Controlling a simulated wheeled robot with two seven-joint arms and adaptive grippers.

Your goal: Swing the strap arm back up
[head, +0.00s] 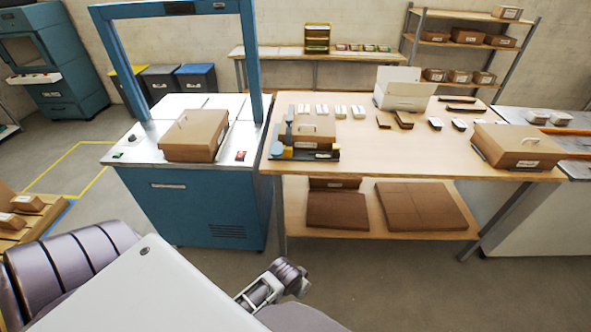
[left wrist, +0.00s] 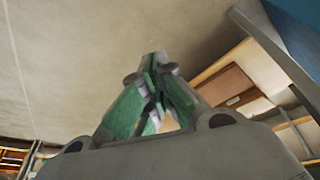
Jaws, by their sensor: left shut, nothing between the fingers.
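A small station on the wooden table holds a brown box (head: 308,134) on a dark base. A slim blue upright (head: 289,114) stands at its left, with blue and yellow parts low beside it. I cannot tell for certain which part is the strap arm or how it is turned. My left gripper (head: 262,289) is low in front of the table, well apart from the station. In the left wrist view its green-padded fingers (left wrist: 153,90) are shut and empty, with floor behind them. My right gripper is not in view.
A blue cabinet (head: 200,208) with a tall blue arch (head: 140,70) and a brown box (head: 194,134) stands left of the table. The table (head: 350,166) also carries a white carton (head: 402,95) and another brown box (head: 515,146). Flat cartons (head: 415,206) lie on its lower shelf.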

